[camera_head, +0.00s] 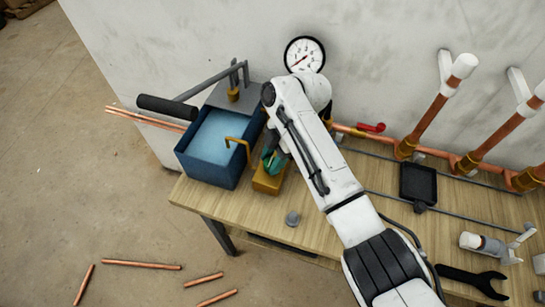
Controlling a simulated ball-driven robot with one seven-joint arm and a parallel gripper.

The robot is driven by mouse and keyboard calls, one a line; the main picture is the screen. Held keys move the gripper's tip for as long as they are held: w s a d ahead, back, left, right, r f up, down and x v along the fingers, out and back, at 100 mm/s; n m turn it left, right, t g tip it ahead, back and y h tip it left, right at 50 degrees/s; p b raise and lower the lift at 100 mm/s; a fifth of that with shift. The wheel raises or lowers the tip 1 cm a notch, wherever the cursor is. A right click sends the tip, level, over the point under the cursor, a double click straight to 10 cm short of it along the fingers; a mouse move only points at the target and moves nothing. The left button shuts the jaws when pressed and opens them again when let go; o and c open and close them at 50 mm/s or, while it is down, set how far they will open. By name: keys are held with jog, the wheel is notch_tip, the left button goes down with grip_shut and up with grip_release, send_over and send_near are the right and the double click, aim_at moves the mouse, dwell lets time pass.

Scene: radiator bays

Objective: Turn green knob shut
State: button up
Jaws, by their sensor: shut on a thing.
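The green knob (276,163) shows as a small green patch on top of a brass-yellow valve block (268,183). The block stands on the wooden bench, right of a blue tank. My gripper (271,153) points down at the knob from above and is shut on it. My white arm reaches in from the lower right and covers much of the gripper, so the finger contact and the knob's angle are hard to see.
The open blue tank (211,148) holds light blue liquid, with a yellow spout (240,143) beside it. A round gauge (304,55) hangs on the wall behind my arm. Copper pipes (431,118) and a red-handled valve (371,127) stand right. A black wrench (473,281) lies front right.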

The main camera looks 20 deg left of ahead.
jog(key=shift+c, duration=1.2)
jog(key=m+p, duration=0.1)
jog(key=m+t+p, duration=0.1)
jog(key=m+p, duration=0.1)
jog(key=shift+s+r+m+y, duration=0.2)
jog(key=shift+m+y, duration=0.1)
jog(key=shift+y, duration=0.1)
jog(key=m+t+p, duration=0.2)
jog(key=m+p, duration=0.1)
jog(key=m, duration=0.2)
jog(key=shift+d+m, duration=0.1)
jog(key=shift+m, duration=0.2)
jog(key=m+t+p, duration=0.1)
jog(key=m+t, duration=0.1)
jog(key=m, duration=0.2)
jog(key=shift+s+f, duration=0.1)
jog(key=shift+s, duration=0.05)
jog(key=shift+m+t+h, duration=0.5)
jog(key=shift+m+t, duration=0.3)
jog(key=shift+m, duration=1.5)
